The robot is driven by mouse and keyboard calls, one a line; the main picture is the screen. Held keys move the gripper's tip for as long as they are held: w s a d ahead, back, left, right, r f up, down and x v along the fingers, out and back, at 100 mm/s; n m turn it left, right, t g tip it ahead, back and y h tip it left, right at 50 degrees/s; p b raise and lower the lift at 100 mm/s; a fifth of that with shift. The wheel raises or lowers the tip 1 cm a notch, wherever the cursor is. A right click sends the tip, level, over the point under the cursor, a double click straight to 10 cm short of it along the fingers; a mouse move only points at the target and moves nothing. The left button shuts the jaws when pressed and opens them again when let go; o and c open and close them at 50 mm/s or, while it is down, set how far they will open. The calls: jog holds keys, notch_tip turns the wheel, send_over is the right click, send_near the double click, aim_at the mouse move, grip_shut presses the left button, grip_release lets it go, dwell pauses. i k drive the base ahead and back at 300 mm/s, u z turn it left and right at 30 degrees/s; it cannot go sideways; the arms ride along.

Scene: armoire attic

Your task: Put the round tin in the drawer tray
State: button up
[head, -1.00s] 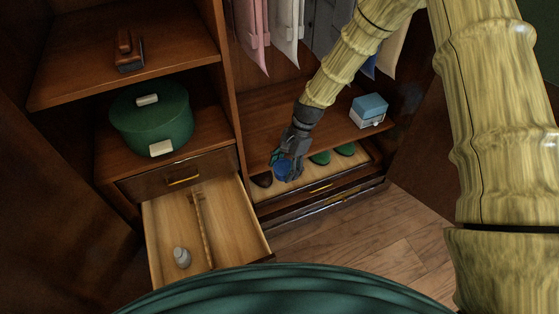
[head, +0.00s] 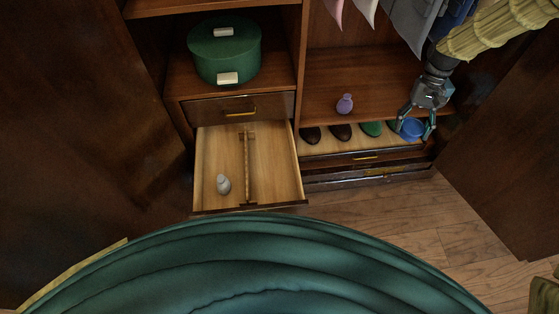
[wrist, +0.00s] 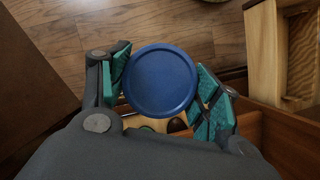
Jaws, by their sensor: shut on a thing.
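The round tin (head: 411,129) is blue with a flat top. My gripper (head: 416,127) is shut on it, with a finger on either side. In the wrist view the tin (wrist: 160,80) sits between the teal finger pads of my gripper (wrist: 163,88). In the head view it is at the right end of the shoe tray, in front of a green shoe. The open drawer (head: 277,170) is at the left, with a light wooden floor and a thin divider (head: 246,165). A grey rounded object (head: 223,184) lies left of the divider.
Brown and green shoes (head: 340,132) stand in the pull-out tray (head: 322,149). A purple vase (head: 344,104) stands on the shelf above. A green round box (head: 224,52) is above the open drawer. Clothes (head: 410,18) hang above. Wardrobe doors (head: 505,140) flank both sides.

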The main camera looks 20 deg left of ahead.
aim_at(274, 184)
jog(key=z, duration=1.95)
jog(key=k, duration=0.4)
jog(key=u, duration=2.25)
